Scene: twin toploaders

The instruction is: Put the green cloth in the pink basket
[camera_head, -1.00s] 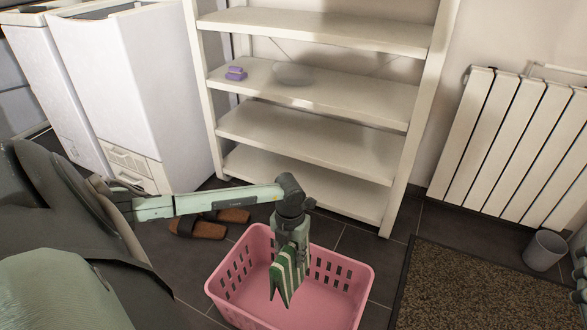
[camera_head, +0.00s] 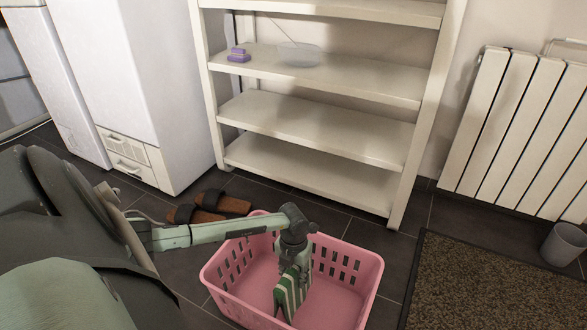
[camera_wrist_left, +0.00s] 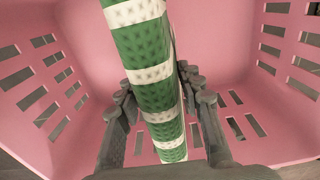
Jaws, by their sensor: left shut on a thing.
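The green cloth (camera_head: 290,294) has white stripes and hangs folded from my left gripper (camera_head: 296,268). My left gripper is shut on it, pointing down inside the opening of the pink basket (camera_head: 228,290). In the left wrist view the cloth (camera_wrist_left: 143,50) runs between the two fingers (camera_wrist_left: 160,100), with the pink basket walls (camera_wrist_left: 225,40) around it. I cannot tell whether the cloth's lower end touches the basket floor. The basket stands on the floor and its visible inside is otherwise empty. My right gripper is not in view.
A white shelf unit (camera_head: 310,128) stands behind the basket, holding a purple item (camera_head: 238,55) and a clear bowl (camera_head: 299,54). Brown sandals (camera_head: 220,203) lie behind the basket to the left. A dark mat (camera_head: 480,285), a grey bin (camera_head: 563,244) and a radiator (camera_head: 520,130) are at right.

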